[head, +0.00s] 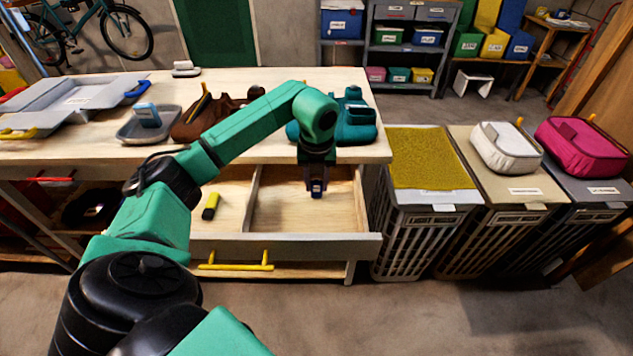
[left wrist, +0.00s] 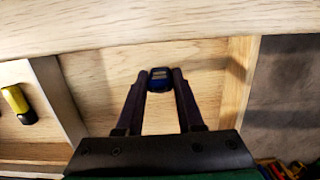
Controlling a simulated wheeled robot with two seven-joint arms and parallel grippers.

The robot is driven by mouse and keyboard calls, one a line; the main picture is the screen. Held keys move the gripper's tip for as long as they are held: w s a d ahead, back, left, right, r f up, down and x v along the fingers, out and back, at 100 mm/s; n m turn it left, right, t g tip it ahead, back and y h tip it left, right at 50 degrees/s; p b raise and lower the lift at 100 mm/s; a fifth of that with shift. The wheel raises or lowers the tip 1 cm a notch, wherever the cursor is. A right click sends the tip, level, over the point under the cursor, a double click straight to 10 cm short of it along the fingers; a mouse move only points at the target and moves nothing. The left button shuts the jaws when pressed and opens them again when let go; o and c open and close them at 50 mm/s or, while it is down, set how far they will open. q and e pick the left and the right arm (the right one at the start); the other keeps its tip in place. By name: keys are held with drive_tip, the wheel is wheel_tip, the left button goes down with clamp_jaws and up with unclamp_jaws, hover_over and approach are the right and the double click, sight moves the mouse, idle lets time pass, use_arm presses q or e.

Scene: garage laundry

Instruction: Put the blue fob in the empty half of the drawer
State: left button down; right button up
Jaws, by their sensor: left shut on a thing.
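My left gripper (head: 316,190) is shut on the blue fob (head: 317,187), which also shows between the two fingertips in the left wrist view (left wrist: 159,79). The gripper points down over the right half of the open drawer (head: 290,246). That half shows bare wood around the fob. I cannot tell whether the fob touches the drawer floor. A yellow and black object (head: 211,206) lies in the left half, beyond a wooden divider (head: 252,199). It also shows at the left edge of the left wrist view (left wrist: 18,104). My right gripper is not in view.
The table top (head: 360,150) overhangs the drawer's back. On it are a teal bag (head: 357,122), a brown bag (head: 190,122) and a grey tray (head: 135,131). Laundry hampers stand to the right, one with a yellow-green top (head: 430,158). The drawer has a yellow handle (head: 236,266).

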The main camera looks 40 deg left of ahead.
sight(317, 201)
use_arm(q)
drive_tip(key=c, duration=0.5)
unclamp_jaws()
drive_tip(key=shift+f, duration=0.1)
drive_tip(key=shift+c, duration=0.2)
drive_tip(key=shift+r, duration=0.3)
wheel_tip(317, 201, up, 12)
drive_tip(key=s+p, duration=0.1)
drive_tip(key=shift+d+f, duration=0.15)
drive_tip(key=shift+d, duration=0.3)
